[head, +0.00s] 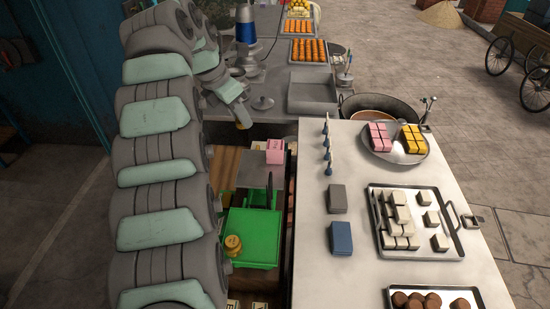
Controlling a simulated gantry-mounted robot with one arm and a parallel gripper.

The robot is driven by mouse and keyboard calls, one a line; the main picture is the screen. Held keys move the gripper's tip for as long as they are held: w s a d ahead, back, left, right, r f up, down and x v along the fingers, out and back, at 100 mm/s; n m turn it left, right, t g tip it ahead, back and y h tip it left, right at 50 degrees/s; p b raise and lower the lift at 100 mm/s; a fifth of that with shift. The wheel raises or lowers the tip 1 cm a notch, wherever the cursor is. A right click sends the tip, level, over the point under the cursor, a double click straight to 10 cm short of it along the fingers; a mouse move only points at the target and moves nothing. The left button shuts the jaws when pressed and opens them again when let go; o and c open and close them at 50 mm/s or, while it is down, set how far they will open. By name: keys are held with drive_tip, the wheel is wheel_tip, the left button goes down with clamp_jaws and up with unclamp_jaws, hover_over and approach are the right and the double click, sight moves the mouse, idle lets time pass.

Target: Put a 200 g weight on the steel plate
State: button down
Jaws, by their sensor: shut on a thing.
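My grey and pale green arm runs up the left side of the head view and bends down at the top. Its end, with my gripper (243,118), is over the near edge of the grey counter. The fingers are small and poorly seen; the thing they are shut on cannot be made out. A green scale (252,222) stands below, in the middle. A brass weight (233,243) is at its left side, close to my arm's outline; its marking is unreadable. A flat grey plate (251,172), perhaps the steel plate, lies behind the green part.
A white table (345,275) on the right bears a grey block (338,197), a blue block (341,238) and trays of sweets. The grey counter (275,75) behind holds a round metal piece (263,102) and an empty tray (311,92). My arm hides the area left of the scale.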

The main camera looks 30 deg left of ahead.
drive_tip(key=b, duration=0.5)
hover_over(249, 177)
drive_tip(key=s, duration=0.2)
wheel_tip(249, 177, down, 6)
drive_tip(key=f+p, duration=0.1)
drive_tip(key=f, duration=0.3)
drive_tip(key=f+p, duration=0.1)
drive_tip(key=f, duration=0.8)
drive_tip(key=shift+w+a+f+p, duration=0.2)
drive_tip(key=shift+w+f+p, duration=0.1)
drive_tip(key=shift+f+p, duration=0.1)
drive_tip(key=shift+f, duration=0.1)
drive_tip(key=c, duration=1.1)
unclamp_jaws()
drive_tip(key=shift+o, duration=0.2)
drive_tip(key=v, duration=1.2)
drive_tip(key=shift+b, duration=0.4)
